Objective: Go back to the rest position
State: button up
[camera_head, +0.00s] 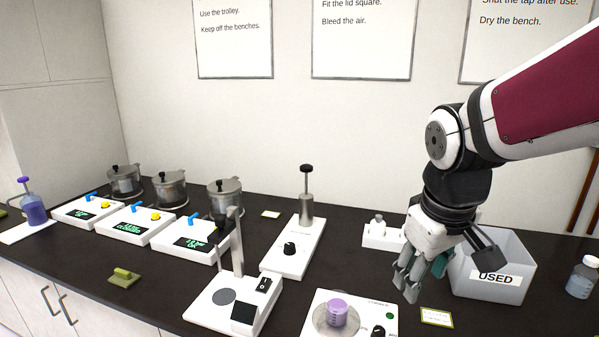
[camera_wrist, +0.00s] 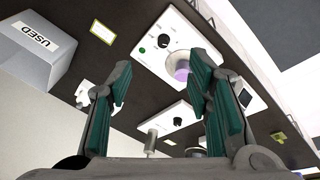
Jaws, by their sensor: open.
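My gripper (camera_head: 425,278) is in the air above the right part of the dark bench, just left of the grey bin marked USED (camera_head: 489,292). In the wrist view my gripper (camera_wrist: 163,85) shows two green-padded fingers spread wide apart, with nothing between them touching either pad. The bin also shows at the upper left of the wrist view (camera_wrist: 33,65). My arm comes in from the upper right of the head view.
A white device with a purple-topped part (camera_head: 338,312) stands at the front. Left of it are a stand device (camera_head: 228,306), a plunger device (camera_head: 293,247) and several white control boxes with metal pots behind. A bottle (camera_head: 583,277) stands far right. Open bench lies around the green block (camera_head: 123,277).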

jog(key=s+r+m+t, duration=0.2)
jog(key=s+r+m, duration=0.2)
jog(key=s, duration=0.8)
jog(key=shift+s+a+t+y, duration=0.15)
jog(key=shift+s+t+y, duration=0.25)
